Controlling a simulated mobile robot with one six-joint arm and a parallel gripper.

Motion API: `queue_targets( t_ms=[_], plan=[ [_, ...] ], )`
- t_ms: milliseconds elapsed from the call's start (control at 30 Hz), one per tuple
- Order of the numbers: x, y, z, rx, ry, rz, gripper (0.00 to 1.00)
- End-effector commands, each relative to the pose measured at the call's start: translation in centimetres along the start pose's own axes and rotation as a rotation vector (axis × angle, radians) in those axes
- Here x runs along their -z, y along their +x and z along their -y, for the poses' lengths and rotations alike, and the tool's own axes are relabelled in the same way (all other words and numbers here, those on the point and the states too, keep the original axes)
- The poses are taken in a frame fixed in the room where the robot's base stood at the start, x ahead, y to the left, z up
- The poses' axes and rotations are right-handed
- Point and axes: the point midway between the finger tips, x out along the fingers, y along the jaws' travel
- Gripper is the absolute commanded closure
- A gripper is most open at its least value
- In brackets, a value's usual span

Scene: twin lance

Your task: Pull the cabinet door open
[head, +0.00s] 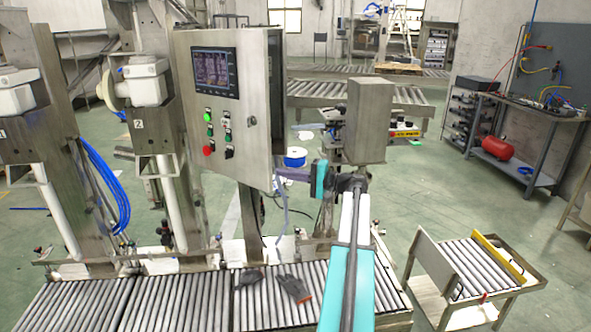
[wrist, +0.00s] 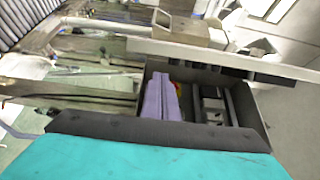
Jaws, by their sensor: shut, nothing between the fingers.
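The grey metal cabinet (head: 236,158) stands left of centre in the head view, with a screen and coloured buttons on its front door. A small dark latch (head: 251,121) sits near the door's right edge. My gripper (head: 281,174), with purple fingers, is by the cabinet's lower right corner, below the latch. Its fingers are together and empty. They also show in the wrist view (wrist: 162,92). I cannot tell whether the fingertips touch the cabinet.
Roller conveyors (head: 175,300) run along the front, with dark gloves (head: 293,287) lying on them. A blue-rimmed spool (head: 295,157) is behind my gripper. A roller cart (head: 470,270) stands at right, and a workbench (head: 530,120) beyond it. Open floor lies between.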

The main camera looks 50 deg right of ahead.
Motion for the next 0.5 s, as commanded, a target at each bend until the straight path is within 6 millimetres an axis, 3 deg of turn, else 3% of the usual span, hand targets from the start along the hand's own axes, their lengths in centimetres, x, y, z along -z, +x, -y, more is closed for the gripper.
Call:
queue_targets(
  t_ms=[200, 500],
  plan=[
    [-1.7, 0.4, 0.1, 0.0, 0.001, 0.001, 1.0],
    [-2.1, 0.6, 0.0, 0.0, 0.0, 0.001, 1.0]
  ],
)
